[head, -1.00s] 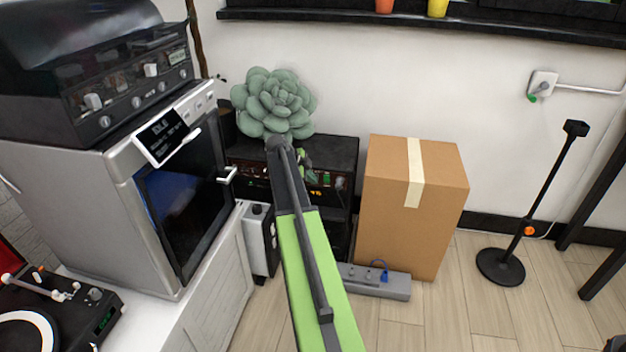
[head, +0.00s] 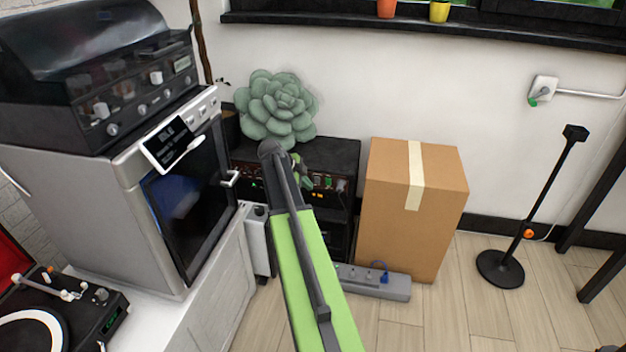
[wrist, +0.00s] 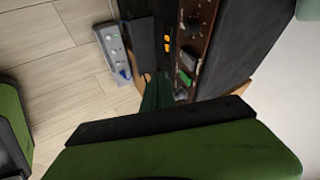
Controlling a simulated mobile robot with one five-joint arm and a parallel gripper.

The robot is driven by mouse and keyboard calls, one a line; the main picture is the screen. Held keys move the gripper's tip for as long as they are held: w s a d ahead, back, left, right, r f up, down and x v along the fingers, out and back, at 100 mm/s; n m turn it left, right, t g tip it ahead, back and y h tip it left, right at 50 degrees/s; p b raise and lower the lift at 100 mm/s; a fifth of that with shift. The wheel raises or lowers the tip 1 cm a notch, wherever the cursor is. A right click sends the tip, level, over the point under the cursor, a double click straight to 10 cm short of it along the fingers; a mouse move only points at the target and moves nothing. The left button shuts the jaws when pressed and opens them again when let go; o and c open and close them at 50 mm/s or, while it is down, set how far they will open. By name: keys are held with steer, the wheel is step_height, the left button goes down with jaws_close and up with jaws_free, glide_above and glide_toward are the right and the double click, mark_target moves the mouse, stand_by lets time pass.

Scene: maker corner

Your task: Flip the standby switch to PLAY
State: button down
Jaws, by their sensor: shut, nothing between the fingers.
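A black amplifier (head: 345,152) stands against the wall behind my arm, with a brown-red control panel (head: 345,185) on its front. The wrist view shows this panel (wrist: 205,22) close up, with knobs, a green piece (wrist: 188,61) and two orange marks (wrist: 166,43). I cannot tell which small part is the standby switch or how it is set. My gripper (wrist: 153,88) shows as dark green fingers, shut and empty, near the panel's edge. Contact cannot be told. In the head view my arm hides most of the gripper (head: 302,170) and part of the panel.
A cardboard box (head: 390,220) stands right of the amplifier, with a grey power strip (head: 385,287) before it. A big succulent (head: 275,105) sits above the amplifier. A white cabinet with an oven-like machine (head: 130,185) crowds the left.

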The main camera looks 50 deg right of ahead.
steer(key=a+p+v, duration=0.1)
steer(key=p+v, duration=0.3)
steer(key=v, duration=0.3)
steer(key=shift+s, duration=0.3)
steer(key=shift+a+f, duration=0.1)
steer(key=shift+a, duration=0.05)
